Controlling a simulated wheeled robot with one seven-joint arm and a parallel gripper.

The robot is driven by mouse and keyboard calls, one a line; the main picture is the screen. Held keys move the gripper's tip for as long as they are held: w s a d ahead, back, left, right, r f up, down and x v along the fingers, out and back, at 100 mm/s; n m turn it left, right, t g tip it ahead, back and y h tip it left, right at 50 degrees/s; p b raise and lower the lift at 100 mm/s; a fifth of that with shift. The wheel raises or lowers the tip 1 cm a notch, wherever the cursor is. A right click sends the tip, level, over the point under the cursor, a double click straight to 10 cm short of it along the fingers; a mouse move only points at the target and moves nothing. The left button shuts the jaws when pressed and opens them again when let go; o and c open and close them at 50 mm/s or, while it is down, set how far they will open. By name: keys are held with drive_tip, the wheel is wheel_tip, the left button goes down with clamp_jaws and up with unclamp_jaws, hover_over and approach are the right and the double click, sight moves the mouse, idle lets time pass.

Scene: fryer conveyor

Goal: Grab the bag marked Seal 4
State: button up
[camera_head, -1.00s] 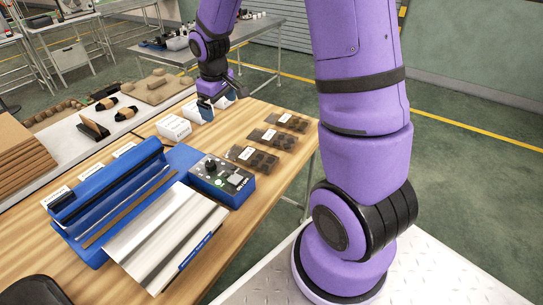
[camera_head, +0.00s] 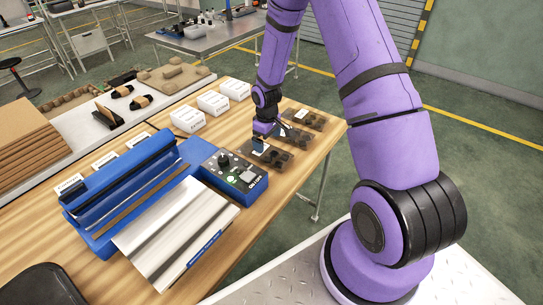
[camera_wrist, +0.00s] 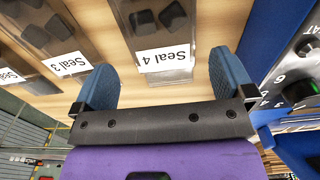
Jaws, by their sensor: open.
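The bag marked Seal 4 (camera_wrist: 163,60) is clear with dark pieces inside and lies on the wooden table. In the wrist view its white label sits between the two blue fingers of my gripper (camera_wrist: 160,66). The fingers are open and empty, one each side of the label; the height gap cannot be told. In the head view my gripper (camera_head: 261,145) is over the bag nearest the blue machine, partly hiding this bag (camera_head: 271,157). The bag marked Seal 3 (camera_wrist: 68,63) lies to the left in the wrist view.
A blue sealing machine (camera_head: 130,180) with a control box (camera_head: 232,175) stands close beside the Seal 4 bag. Another similar bag (camera_head: 308,117) lies farther back. Several white boxes (camera_head: 213,103) stand in a row on the table's far left part.

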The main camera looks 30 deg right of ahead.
sight(268, 153)
drive_tip(key=shift+s+d+f, duration=0.1)
drive_tip(key=shift+s+f, duration=0.05)
drive_tip(key=shift+f, duration=3.05)
drive_tip(key=shift+c, duration=0.2)
drive_tip(key=c, duration=0.5)
